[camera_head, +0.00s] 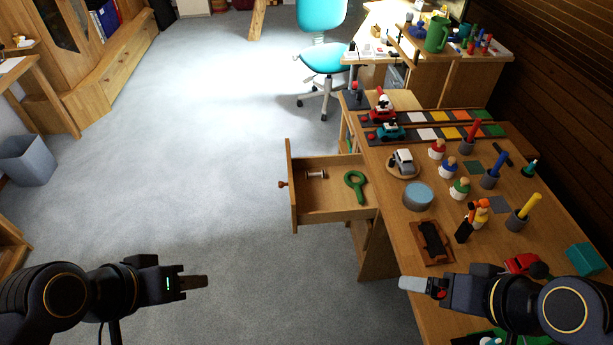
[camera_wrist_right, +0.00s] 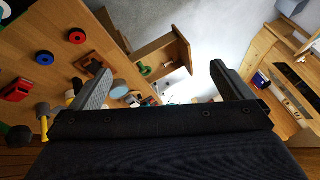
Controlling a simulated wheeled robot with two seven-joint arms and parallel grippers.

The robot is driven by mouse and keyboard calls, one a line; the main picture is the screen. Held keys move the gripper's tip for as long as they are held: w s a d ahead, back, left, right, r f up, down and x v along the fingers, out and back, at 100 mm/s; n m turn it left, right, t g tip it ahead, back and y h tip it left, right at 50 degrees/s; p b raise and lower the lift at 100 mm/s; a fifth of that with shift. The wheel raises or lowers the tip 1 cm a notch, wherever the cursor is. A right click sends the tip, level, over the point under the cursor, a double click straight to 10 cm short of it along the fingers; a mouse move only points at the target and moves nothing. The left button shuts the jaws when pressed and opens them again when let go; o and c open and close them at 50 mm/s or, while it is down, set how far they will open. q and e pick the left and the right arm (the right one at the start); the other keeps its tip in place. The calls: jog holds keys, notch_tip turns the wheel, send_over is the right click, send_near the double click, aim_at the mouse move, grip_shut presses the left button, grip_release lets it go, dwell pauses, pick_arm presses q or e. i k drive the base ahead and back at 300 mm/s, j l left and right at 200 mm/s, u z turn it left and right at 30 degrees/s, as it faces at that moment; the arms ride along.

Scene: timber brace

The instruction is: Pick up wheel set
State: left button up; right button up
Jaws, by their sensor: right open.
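A small wheel set (camera_head: 316,175), which looks like two pale, reddish-edged wheels on a short axle, lies in the open drawer (camera_head: 335,212), near its back left part. My right gripper (camera_head: 420,286) is over the front left edge of the workbench, to the right of and nearer than the drawer. In the right wrist view its two fingers (camera_wrist_right: 155,82) are wide apart with nothing between them.
A green magnifier-shaped object (camera_head: 356,186) lies in the drawer, right of the wheel set. The workbench (camera_head: 400,235) carries a blue-topped tin (camera_head: 417,195), a brown tray (camera_head: 431,243), a toy car (camera_head: 403,163) and several pegs and figures. The carpet left of the drawer is clear.

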aim_at(308, 174)
jog(key=z, duration=3.15)
jog(key=u, duration=3.15)
jog(key=i+j+z, duration=0.1)
jog(key=i+j, duration=0.3)
jog(key=i+j+z, duration=0.1)
jog(key=i+j, duration=0.25)
jog(key=i+j+z, duration=0.1)
jog(key=i+j, duration=0.25)
jog(key=j, duration=0.2)
jog(key=i+j+z, duration=0.1)
jog(key=i+j, duration=0.25)
jog(key=j, duration=0.15)
jog(key=i+j+z, duration=0.1)
jog(key=i+j, duration=0.2)
jog(key=j, duration=0.2)
